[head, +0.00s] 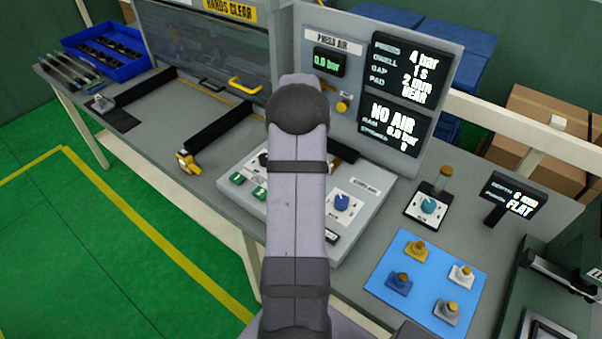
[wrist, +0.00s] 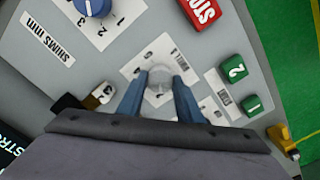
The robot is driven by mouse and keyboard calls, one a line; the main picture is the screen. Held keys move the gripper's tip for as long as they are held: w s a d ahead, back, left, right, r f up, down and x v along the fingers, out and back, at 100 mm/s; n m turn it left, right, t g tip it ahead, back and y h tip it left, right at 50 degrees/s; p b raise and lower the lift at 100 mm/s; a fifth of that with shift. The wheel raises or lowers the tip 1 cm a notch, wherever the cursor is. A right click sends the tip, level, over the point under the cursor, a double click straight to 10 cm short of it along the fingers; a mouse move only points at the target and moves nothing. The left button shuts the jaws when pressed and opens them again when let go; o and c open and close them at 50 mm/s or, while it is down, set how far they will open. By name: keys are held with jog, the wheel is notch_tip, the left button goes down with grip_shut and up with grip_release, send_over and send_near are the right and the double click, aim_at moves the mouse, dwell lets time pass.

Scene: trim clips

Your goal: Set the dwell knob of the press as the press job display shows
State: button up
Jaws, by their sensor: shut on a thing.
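In the head view my arm hides the gripper and this knob.
The wrist view shows a blue shims knob (wrist: 95,6), a red STOP button (wrist: 202,12) and green buttons 2 (wrist: 233,68) and 1 (wrist: 252,104) close by. In the head view a lower display (head: 395,125) reads NO AIR. A blue mat (head: 425,285) with several clips lies right.

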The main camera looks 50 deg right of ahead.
jog(key=n, duration=0.4)
jog(key=shift+n, duration=0.3)
jog(key=n, duration=0.4)
jog(key=shift+w, duration=0.1)
jog(key=shift+r+n, duration=0.1)
jog(key=shift+n, duration=0.3)
jog(key=o, duration=1)
jog(key=shift+o, duration=0.2)
jog(key=shift+r+b, duration=1.2)
jog(key=shift+r, duration=2.4)
